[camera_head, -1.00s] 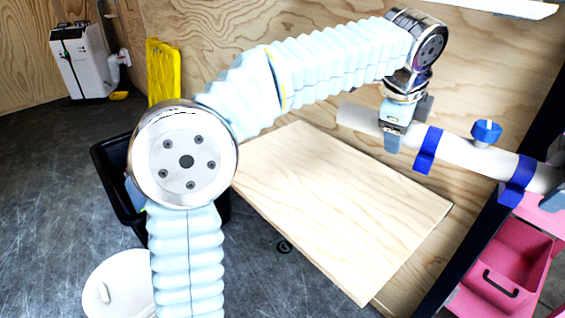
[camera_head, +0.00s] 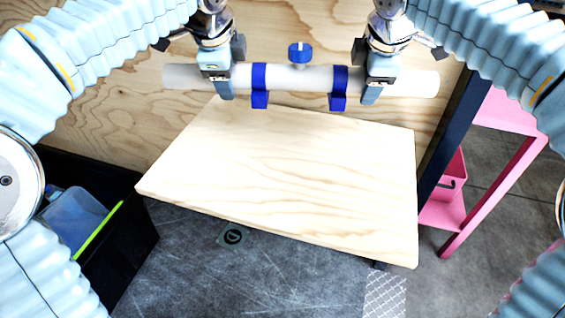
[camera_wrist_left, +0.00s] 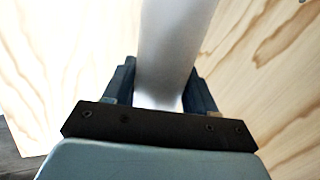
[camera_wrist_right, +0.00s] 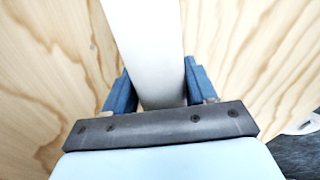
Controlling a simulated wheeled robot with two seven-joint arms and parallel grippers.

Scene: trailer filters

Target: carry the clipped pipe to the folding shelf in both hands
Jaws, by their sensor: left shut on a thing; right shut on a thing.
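The clipped pipe (camera_head: 300,78) is a white tube with two blue clips (camera_head: 259,84) and a blue knob on top. It lies level across the head view, above the back edge of the folding shelf (camera_head: 290,180), a pale wooden board. My left gripper (camera_head: 222,88) is shut on the pipe left of the clips. My right gripper (camera_head: 375,88) is shut on it right of the clips. In the left wrist view the pipe (camera_wrist_left: 172,50) runs between the fingers, and likewise in the right wrist view (camera_wrist_right: 147,45). The pipe appears apart from the board.
The shelf top is bare. A plywood wall (camera_head: 120,115) stands behind it. A black bin (camera_head: 130,240) with a blue item is on the floor at left. A dark post (camera_head: 450,135) and a pink rack (camera_head: 500,195) stand at right.

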